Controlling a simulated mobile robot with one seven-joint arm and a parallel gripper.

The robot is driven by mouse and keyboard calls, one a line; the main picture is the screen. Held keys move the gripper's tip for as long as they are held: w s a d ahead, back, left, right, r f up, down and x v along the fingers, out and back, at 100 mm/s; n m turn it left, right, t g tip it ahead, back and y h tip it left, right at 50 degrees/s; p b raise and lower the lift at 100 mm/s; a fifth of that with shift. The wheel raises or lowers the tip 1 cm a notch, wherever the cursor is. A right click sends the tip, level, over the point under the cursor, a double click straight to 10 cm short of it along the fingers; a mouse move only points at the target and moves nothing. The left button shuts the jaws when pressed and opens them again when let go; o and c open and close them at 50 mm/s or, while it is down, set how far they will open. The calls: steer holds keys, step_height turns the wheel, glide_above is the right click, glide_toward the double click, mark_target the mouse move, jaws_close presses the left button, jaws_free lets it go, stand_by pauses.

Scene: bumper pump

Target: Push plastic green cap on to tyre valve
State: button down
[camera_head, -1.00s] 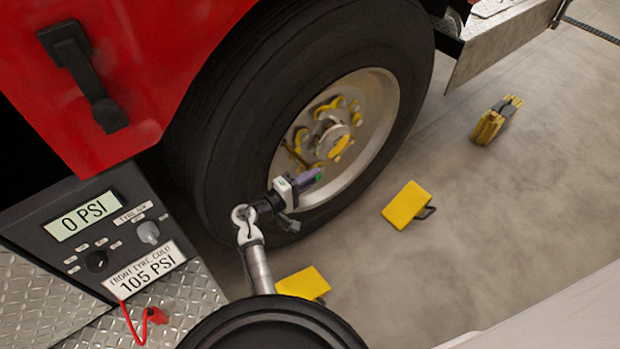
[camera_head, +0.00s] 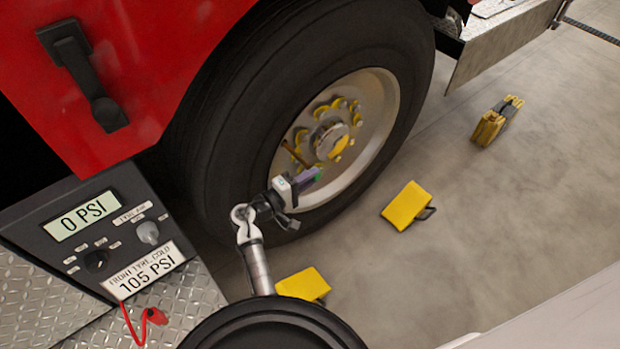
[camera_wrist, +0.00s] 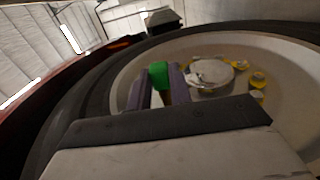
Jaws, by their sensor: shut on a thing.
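My gripper (camera_head: 312,178) is in front of the lower part of the wheel rim (camera_head: 372,98). In the wrist view, the purple fingers of my gripper (camera_wrist: 159,86) are shut on the green cap (camera_wrist: 159,73), which sticks out between their tips. The green cap also shows as a small green spot at the fingertips in the head view (camera_head: 317,175). The thin brass tyre valve (camera_head: 295,153) sticks out of the wheel near the hub, above and left of the fingertips. I cannot tell the exact gap between cap and valve.
The black tyre (camera_head: 235,120) surrounds the rim. Yellow wheel chocks lie on the floor, one at the right (camera_head: 407,205) and one below the gripper (camera_head: 303,284). A panel (camera_head: 97,235) with a 0 PSI display stands at the left.

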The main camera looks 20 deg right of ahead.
steer(key=shift+w+a, duration=0.1)
steer(key=shift+w, duration=0.1)
steer(key=c, duration=1.2)
jaws_free()
steer(key=b+v, duration=0.2)
steer(key=v, duration=1.1)
steer(key=shift+s+a, duration=0.15)
steer(key=shift+a, duration=0.2)
